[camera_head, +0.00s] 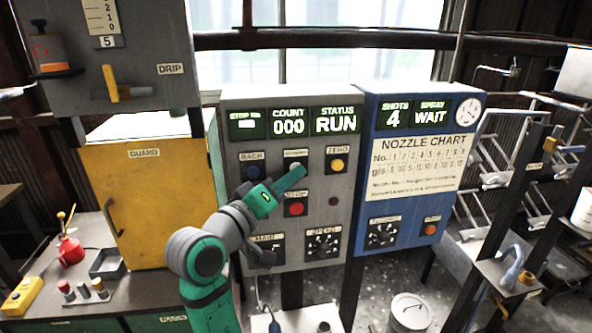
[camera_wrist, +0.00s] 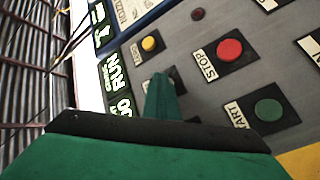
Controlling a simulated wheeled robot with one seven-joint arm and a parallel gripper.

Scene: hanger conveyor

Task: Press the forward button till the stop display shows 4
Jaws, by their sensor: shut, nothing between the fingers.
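The grey control panel (camera_head: 228,200) stands ahead of me. Its stop display (camera_head: 247,125) shows a pale lit block that I cannot read as a number. The middle button of the top row has a small blurred label (camera_head: 295,153); its face is mostly hidden behind my fingers. My gripper (camera_head: 300,173) is shut and empty, its green fingertips at or just in front of that button; I cannot tell whether they touch it. In the wrist view, the shut fingers (camera_wrist: 160,88) point at the panel and hide what lies behind them.
The green start button (camera_wrist: 268,112) shows in the wrist view. The count display (camera_head: 289,122) reads 000 and the status display (camera_head: 336,120) reads RUN.

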